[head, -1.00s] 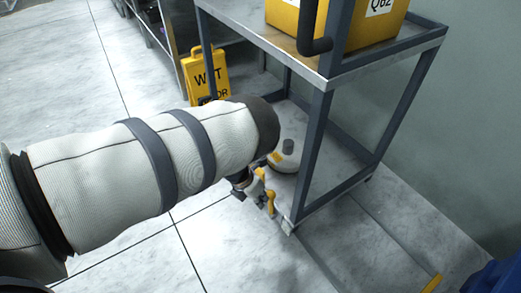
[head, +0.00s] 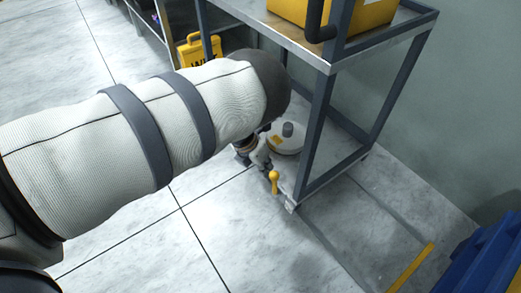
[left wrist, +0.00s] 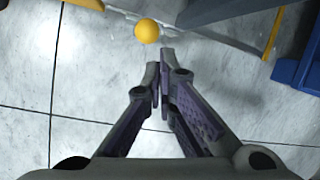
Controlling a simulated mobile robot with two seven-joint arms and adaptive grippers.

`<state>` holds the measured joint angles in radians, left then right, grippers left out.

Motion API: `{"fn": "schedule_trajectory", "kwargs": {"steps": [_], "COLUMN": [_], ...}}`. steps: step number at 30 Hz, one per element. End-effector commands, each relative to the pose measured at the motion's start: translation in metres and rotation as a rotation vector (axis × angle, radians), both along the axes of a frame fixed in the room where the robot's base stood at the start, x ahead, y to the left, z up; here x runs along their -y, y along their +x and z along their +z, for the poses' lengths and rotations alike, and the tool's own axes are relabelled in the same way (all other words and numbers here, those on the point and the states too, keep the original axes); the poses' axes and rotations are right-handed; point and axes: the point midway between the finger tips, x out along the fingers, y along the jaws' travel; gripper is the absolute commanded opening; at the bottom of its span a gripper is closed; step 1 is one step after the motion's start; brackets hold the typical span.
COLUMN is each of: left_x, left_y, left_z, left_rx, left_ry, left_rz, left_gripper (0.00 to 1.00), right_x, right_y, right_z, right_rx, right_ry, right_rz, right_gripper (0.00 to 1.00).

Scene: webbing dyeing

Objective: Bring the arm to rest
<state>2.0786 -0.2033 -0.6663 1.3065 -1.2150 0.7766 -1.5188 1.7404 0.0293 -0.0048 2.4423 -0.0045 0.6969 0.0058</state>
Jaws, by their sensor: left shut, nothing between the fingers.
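My left arm (head: 110,135) reaches in from the left of the head view, with its rounded end in front of the grey metal cart. In the left wrist view my left gripper (left wrist: 160,72) is shut, its two fingers together with nothing between them. Pale floor shows below the fingers. A yellow ball-shaped knob (left wrist: 147,31) lies just beyond the fingertips in that view, apart from them in the picture. A yellow knob (head: 274,176) also shows by the cart's near lower corner in the head view. My right gripper is not in view.
The grey cart (head: 330,62) carries a yellow box (head: 365,12) on top and a white round object (head: 287,139) low down. A yellow floor sign (head: 195,52) stands behind the arm. A blue container (head: 485,262) is at lower right. Tiled floor (head: 235,235) in front is clear.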

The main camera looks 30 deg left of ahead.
Motion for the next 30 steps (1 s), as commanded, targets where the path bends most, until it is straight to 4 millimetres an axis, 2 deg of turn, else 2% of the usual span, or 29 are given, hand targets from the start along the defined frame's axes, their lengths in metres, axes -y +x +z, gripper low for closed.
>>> {"fn": "schedule_trajectory", "kwargs": {"steps": [1,6,19,21,23,25,26,27,29,30], "left_x": [0.000,-0.001,-0.001,-0.003,-0.006,-0.010,-0.011,-0.012,-0.011,-0.010], "left_y": [0.003,0.005,0.005,-0.005,-0.031,-0.082,-0.110,-0.149,-0.207,-0.247], "left_z": [0.007,0.016,0.015,0.009,-0.007,-0.033,-0.044,-0.056,-0.068,-0.073], "left_rx": [0.001,-0.002,-0.004,-0.024,-0.077,-0.178,-0.229,-0.297,-0.387,-0.441], "left_ry": [0.001,0.002,0.002,-0.017,-0.061,-0.133,-0.162,-0.191,-0.207,-0.201], "left_rz": [-0.001,0.000,0.003,0.063,0.220,0.538,0.703,0.933,1.267,1.484], "left_gripper": [0.00,0.00,0.00,0.00,0.00,0.00,0.00,0.00,0.00,0.00], "right_x": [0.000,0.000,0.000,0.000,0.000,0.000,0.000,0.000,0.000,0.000], "right_y": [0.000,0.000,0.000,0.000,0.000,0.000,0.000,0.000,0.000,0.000], "right_z": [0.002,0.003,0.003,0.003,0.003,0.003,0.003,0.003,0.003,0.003], "right_rx": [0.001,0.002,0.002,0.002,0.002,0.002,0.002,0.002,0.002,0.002], "right_ry": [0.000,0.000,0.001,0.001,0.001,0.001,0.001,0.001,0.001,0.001], "right_rz": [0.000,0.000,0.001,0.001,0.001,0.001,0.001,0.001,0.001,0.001], "right_gripper": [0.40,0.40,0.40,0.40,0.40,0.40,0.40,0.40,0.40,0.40]}}
